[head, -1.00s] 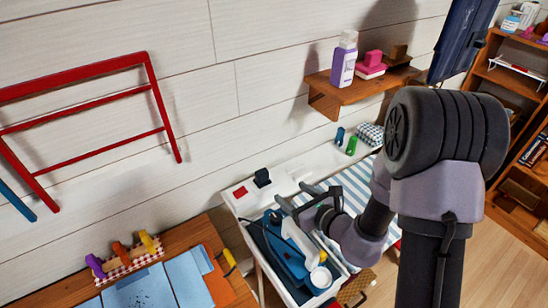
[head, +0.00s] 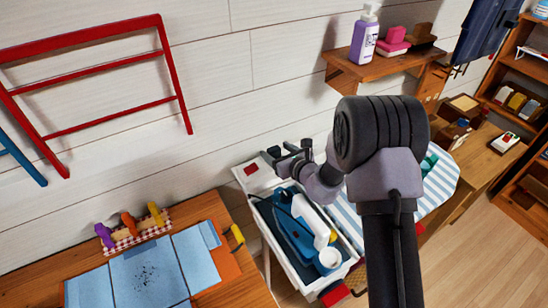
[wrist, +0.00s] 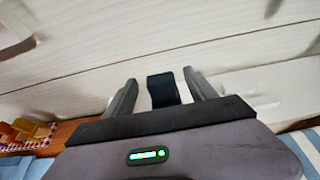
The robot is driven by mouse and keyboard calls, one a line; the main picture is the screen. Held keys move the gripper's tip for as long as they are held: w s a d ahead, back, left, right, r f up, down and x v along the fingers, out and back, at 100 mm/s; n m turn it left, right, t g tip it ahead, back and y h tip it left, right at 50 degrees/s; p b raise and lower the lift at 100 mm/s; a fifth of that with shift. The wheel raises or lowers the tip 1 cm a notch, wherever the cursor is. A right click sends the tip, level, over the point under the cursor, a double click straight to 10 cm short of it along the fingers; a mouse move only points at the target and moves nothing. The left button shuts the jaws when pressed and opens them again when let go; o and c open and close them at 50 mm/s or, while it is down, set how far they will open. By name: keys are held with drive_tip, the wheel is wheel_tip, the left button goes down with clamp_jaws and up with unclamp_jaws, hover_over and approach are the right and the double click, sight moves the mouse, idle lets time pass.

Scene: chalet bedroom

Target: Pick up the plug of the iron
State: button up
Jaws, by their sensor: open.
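The black plug (wrist: 163,90) stands between the two open fingers of my gripper (wrist: 158,92) in the wrist view. A gap shows beside each finger. In the head view the dark plug (head: 272,153) is close to my gripper (head: 287,153), above the white end of the ironing board near a red patch (head: 251,169). The fingers and wrist partly hide it there. The blue and white iron (head: 293,226) lies in a white-rimmed tray (head: 256,222) below. I cannot trace the whole cord.
A white plank wall (head: 110,110) rises close behind the plug. A wooden shelf (head: 375,70) with a purple bottle (head: 364,38) is above right. The striped board cover (head: 345,217) lies right of my wrist. A wooden desk (head: 240,273) is at lower left.

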clamp_jaws()
drive_tip(key=shift+r, duration=0.15)
